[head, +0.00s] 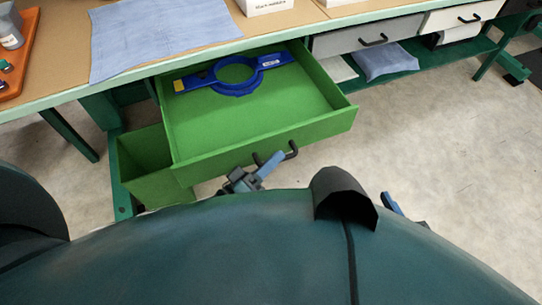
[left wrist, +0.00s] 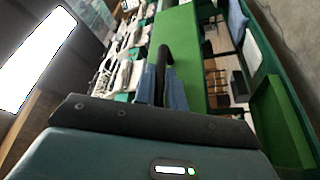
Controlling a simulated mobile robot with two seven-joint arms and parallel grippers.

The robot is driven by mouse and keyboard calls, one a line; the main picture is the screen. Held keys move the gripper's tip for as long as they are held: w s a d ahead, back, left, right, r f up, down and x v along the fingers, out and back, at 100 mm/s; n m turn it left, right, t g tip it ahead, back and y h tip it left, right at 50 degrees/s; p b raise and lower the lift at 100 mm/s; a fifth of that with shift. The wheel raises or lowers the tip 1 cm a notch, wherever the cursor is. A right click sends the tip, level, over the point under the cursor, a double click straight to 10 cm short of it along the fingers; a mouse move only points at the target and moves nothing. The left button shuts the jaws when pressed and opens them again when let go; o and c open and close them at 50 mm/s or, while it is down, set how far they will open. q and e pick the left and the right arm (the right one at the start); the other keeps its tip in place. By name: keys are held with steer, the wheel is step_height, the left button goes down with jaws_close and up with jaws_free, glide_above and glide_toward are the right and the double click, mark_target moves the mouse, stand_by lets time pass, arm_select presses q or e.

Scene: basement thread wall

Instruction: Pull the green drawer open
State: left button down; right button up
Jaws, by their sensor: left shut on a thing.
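The green drawer (head: 215,167) is pulled well out from under the workbench, with its inside showing in the head view. A blue ring-shaped tool with two arms (head: 195,82) lies in it toward the back. The drawer's black bar handle (head: 291,149) is on its front. My left gripper (head: 268,165) is at the handle and shut on it. In the left wrist view the dark handle (left wrist: 162,58) runs between the blue fingers (left wrist: 161,92), with the green drawer front (left wrist: 180,45) behind. My right gripper (head: 394,205) shows only as a blue fingertip behind my body, lower right.
The bench top (head: 60,85) carries a blue cloth (head: 150,35) and an orange tray (head: 18,62). A grey drawer (head: 345,40) is shut at the right, above a lower shelf with a folded cloth (head: 385,62). A green bin-like box (head: 145,160) stands below the drawer's left side. The floor at right is clear.

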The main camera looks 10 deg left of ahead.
arm_select(q)
steer(key=c, duration=1.5)
jaws_free()
steer(key=v, duration=0.7)
steer(key=shift+s+a, duration=0.25)
